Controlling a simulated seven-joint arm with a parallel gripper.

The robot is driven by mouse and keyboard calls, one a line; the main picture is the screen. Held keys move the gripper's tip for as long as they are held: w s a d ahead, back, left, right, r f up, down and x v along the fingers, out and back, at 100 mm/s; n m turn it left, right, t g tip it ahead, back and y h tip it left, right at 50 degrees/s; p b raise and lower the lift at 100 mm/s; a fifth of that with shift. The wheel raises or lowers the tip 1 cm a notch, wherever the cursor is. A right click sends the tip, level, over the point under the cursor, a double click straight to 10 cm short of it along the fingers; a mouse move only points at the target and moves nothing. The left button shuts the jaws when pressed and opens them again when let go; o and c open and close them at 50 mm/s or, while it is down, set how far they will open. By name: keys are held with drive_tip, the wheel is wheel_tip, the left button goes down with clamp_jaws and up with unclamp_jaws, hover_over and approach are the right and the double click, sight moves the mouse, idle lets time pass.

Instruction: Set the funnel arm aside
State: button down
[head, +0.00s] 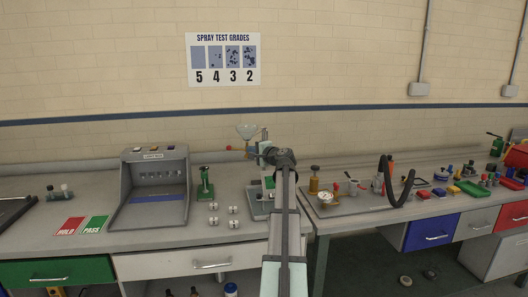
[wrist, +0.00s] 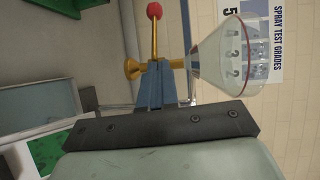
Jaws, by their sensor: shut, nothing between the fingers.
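The clear funnel (head: 246,131) stands on the spray tester (head: 258,205) at the back of the bench, and it shows large at the right of the wrist view (wrist: 232,62). Its brass arm (wrist: 154,38) ends in a red ball (wrist: 155,11), which also shows left of the funnel in the head view (head: 229,148). My gripper (wrist: 158,66) is shut and empty, its fingertips overlapping the brass fitting beside the funnel. I cannot tell whether they touch. In the head view, my arm hides part of the tester.
A grey light box (head: 155,188) stands to the left, with a green stand (head: 205,184) and several small metal pieces (head: 233,211) nearer. To the right is a grey tray (head: 330,208) with a gauge and a black hose (head: 404,190).

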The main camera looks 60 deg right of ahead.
drive_tip(key=w, duration=0.3)
drive_tip(key=w+m+h, duration=0.1)
drive_tip(key=w, duration=0.3)
drive_tip(key=w+g+h, duration=0.1)
drive_tip(key=w, duration=0.2)
drive_tip(key=shift+w+a+m, duration=0.3)
drive_tip(key=shift+a+m, duration=0.1)
drive_tip(key=w, duration=0.2)
drive_tip(key=shift+w+d+r, duration=0.15)
drive_tip(key=shift+w+d, duration=0.2)
drive_tip(key=shift+w, duration=0.05)
drive_tip(key=s+a+r, duration=0.1)
drive_tip(key=s+a, duration=0.8)
drive_tip(key=a, duration=0.2)
drive_tip(key=shift+a+r, duration=0.15)
drive_tip(key=shift+a, duration=0.15)
